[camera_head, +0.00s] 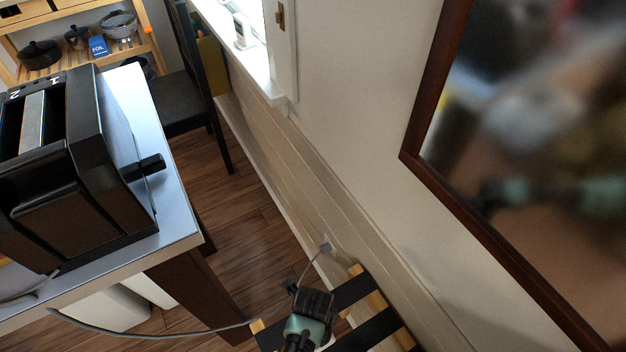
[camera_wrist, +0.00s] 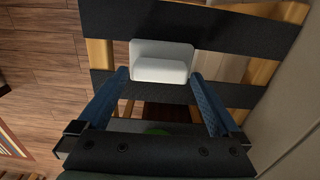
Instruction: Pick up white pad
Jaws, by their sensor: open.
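The white pad (camera_wrist: 162,62) is a small pale block with rounded corners in the wrist view, just ahead of my gripper (camera_wrist: 160,76). It shows a raised back face and a lower front face. It overlaps the gap between two black slats; I cannot tell exactly what it rests on. My blue fingers are spread wide, one to the left and one to the right of the pad, and appear apart from it. In the head view my gripper (camera_head: 314,303) is at the bottom, over the slatted rack, and the pad cannot be made out there.
The rack (camera_wrist: 200,20) has black slats and a light wooden frame beside the wall. In the head view a table (camera_head: 170,208) with a black toaster (camera_head: 75,185) stands left, a cable (camera_head: 190,333) crosses below, and a framed mirror (camera_head: 500,240) hangs right. A black chair (camera_head: 180,105) stands behind.

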